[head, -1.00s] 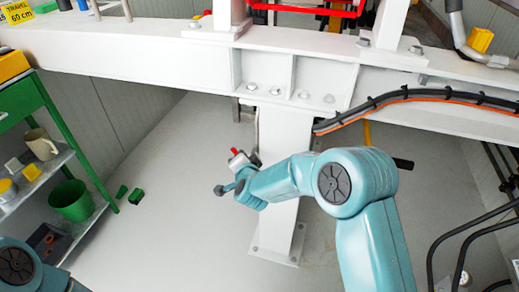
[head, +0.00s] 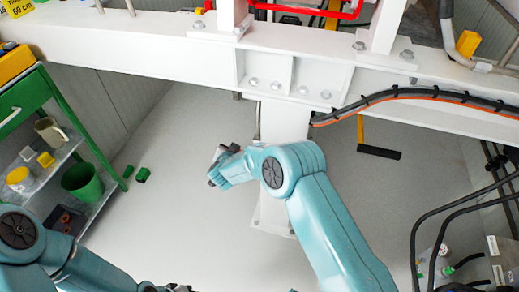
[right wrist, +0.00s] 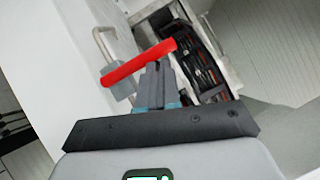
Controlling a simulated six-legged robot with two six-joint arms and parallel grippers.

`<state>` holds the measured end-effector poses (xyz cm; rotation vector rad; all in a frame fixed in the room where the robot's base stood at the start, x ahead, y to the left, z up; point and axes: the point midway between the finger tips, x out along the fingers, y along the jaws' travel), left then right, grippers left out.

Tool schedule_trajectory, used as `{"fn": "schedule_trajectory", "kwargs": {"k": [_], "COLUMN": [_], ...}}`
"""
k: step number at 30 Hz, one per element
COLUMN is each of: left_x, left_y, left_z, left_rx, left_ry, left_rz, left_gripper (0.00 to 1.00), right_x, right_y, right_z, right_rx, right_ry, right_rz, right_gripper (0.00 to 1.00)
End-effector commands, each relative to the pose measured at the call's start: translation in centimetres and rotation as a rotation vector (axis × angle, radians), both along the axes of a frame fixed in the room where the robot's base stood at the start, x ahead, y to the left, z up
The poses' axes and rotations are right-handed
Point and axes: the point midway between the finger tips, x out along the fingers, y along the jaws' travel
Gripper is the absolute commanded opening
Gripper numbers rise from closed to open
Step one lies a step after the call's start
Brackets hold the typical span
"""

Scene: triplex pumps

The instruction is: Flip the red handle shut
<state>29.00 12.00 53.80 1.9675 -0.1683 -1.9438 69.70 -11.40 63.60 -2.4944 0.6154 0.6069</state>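The red handle (right wrist: 140,62) shows in the right wrist view as a slanted red bar. It is joined to a small grey block (right wrist: 121,88) beside a white post. My right gripper (right wrist: 158,75) has its dark fingers close together, with their tips at the bar's middle; I cannot tell whether they touch it. In the head view my right gripper (head: 218,176) is at the white post, mostly hidden behind its own wrist. The red handle cannot be made out there. My left arm is at the lower left, its gripper mostly cut off at the bottom edge.
A white beam (head: 150,45) crosses above, with the white post (head: 283,125) below it. A green shelf cart (head: 70,105) stands at the left. Black cables (head: 430,97) hang along the beam at the right. The floor between cart and post is mostly free.

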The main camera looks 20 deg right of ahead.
Motion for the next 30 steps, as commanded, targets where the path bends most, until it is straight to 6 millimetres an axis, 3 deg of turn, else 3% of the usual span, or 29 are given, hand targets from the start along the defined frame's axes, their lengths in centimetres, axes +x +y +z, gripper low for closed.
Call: {"fn": "schedule_trajectory", "kwargs": {"k": [24,30], "left_x": [0.00,0.01], "left_y": [0.00,0.00], "left_z": [-0.39,0.33], "left_rx": [0.000,0.000], "left_ry": [0.000,0.000], "left_rz": [0.000,0.000], "left_gripper": [0.48,0.48], "right_x": [-0.19,-0.10], "right_y": [-0.09,-0.43], "right_z": [-0.73,0.27], "right_rx": [0.003,0.002], "right_ry": [0.003,0.003], "right_rz": [0.003,0.002], "right_gripper": [0.00,0.00]}}
